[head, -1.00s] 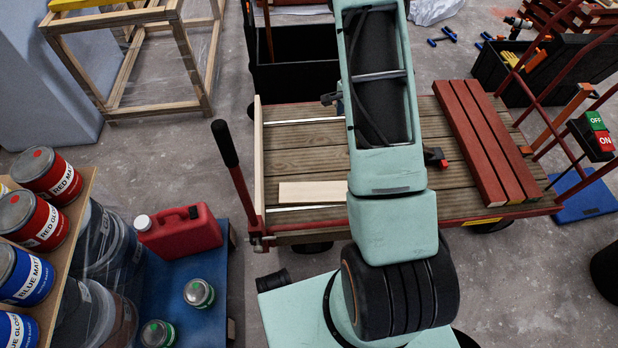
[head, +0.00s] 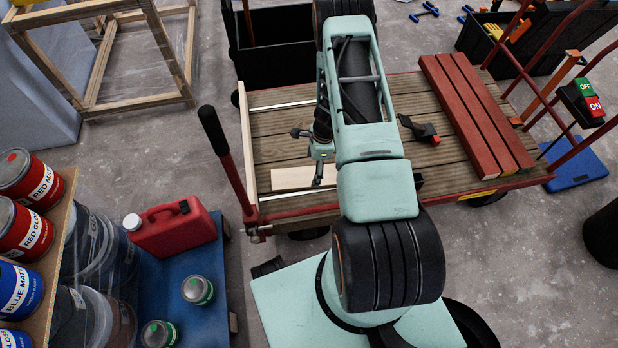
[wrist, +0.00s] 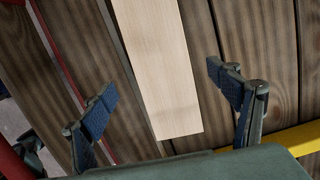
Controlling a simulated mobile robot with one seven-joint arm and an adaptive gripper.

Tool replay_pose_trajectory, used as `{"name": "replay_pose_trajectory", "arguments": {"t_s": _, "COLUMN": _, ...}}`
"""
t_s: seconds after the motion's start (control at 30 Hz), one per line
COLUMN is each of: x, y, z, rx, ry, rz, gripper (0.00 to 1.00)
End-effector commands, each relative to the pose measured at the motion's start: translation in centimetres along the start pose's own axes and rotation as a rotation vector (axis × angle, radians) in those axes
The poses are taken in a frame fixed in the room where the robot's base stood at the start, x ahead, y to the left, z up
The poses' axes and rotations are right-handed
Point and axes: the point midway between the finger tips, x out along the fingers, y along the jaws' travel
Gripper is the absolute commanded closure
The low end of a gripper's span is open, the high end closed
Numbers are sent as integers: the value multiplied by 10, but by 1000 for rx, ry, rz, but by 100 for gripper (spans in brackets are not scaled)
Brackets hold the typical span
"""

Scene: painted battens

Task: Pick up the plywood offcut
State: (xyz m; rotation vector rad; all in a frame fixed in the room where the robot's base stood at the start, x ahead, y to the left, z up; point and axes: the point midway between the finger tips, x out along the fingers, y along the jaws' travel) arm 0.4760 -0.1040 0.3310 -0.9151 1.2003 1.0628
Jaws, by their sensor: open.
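The plywood offcut (head: 292,179) is a pale, flat rectangular piece lying on the slatted wooden deck of the cart, near its left front corner. In the wrist view the offcut (wrist: 162,70) runs down from the top edge, and its near end lies between my open fingers. My gripper (wrist: 162,92) is open and empty, with one blue-padded finger to each side of the offcut and bare deck between. In the head view my gripper (head: 318,178) is above the right part of the offcut. The exact height of the fingers over it is hard to tell.
The cart deck (head: 278,125) has a pale upright board (head: 246,150) along its left edge. Dark red battens (head: 478,115) lie on its right side, and a black and red strap (head: 420,130) lies nearer the middle. A red jerrycan (head: 173,232) stands left of the cart.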

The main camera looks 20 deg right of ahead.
Motion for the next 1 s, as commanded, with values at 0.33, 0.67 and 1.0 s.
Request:
{"name": "replay_pose_trajectory", "arguments": {"t_s": 0.33, "x": 48, "y": -1, "z": 4, "rx": 0, "ry": 0, "rz": 1, "gripper": 18}}
{"name": "replay_pose_trajectory", "arguments": {"t_s": 0.67, "x": 48, "y": -1, "z": 4, "rx": -1, "ry": 0, "rz": 1, "gripper": 29}}
{"name": "replay_pose_trajectory", "arguments": {"t_s": 1.0, "x": 48, "y": -1, "z": 4, "rx": -1, "ry": 0, "rz": 1, "gripper": 67}}
